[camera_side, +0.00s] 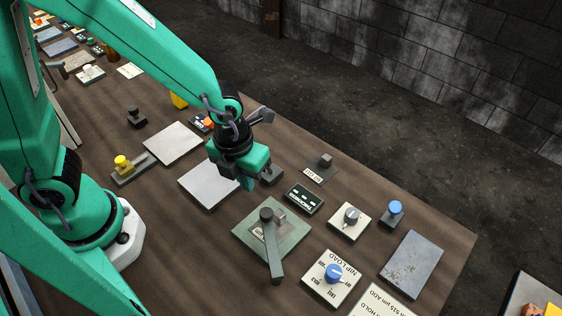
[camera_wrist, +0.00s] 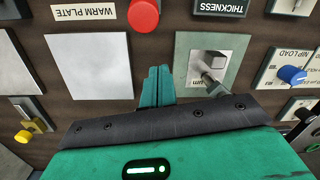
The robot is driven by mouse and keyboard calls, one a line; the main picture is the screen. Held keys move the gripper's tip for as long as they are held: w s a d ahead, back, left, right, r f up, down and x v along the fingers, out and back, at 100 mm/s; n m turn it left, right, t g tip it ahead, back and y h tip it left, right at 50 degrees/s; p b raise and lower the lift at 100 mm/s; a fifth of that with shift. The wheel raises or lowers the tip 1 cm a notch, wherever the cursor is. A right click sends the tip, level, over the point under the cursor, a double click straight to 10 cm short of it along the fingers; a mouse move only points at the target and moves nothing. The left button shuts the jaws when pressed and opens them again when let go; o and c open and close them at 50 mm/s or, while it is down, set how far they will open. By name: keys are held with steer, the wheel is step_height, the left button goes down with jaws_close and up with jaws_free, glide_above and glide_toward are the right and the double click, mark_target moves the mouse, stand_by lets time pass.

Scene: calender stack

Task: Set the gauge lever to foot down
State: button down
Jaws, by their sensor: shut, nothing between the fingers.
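The gauge lever (camera_side: 272,248) is a grey-green bar with a dark round hub, on a square green plate (camera_side: 243,231). In the side view its free end points toward the bottom of the picture, past the plate's edge. The plate's lettering is partly covered by the lever and cannot be read. In the wrist view the lever (camera_wrist: 208,80) shows at right, its lower end partly hidden by my gripper body. My gripper (camera_side: 247,184) is shut and empty, pointing down beside the green plate, apart from the lever. In the wrist view its closed fingers (camera_wrist: 157,84) lie left of the plate.
A pale plate (camera_side: 203,186) lies left of my gripper. A THICKNESS display (camera_side: 304,199), a NIP LOAD dial (camera_side: 333,273) and a grey knob (camera_side: 351,215) stand right of it. A red button (camera_wrist: 144,15) shows in the wrist view. Bare brown tabletop lies between the panels.

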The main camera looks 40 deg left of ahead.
steer(key=shift+w+a+r, duration=0.15)
steer(key=shift+w+r, duration=0.05)
steer(key=shift+w, duration=0.4)
steer(key=shift+w+a+r, duration=0.15)
steer(key=shift+w+a, duration=0.05)
steer(key=shift+w, duration=0.4)
steer(key=shift+w+a+r, duration=0.15)
steer(key=shift+w+r, duration=0.05)
steer(key=shift+w, duration=0.4)
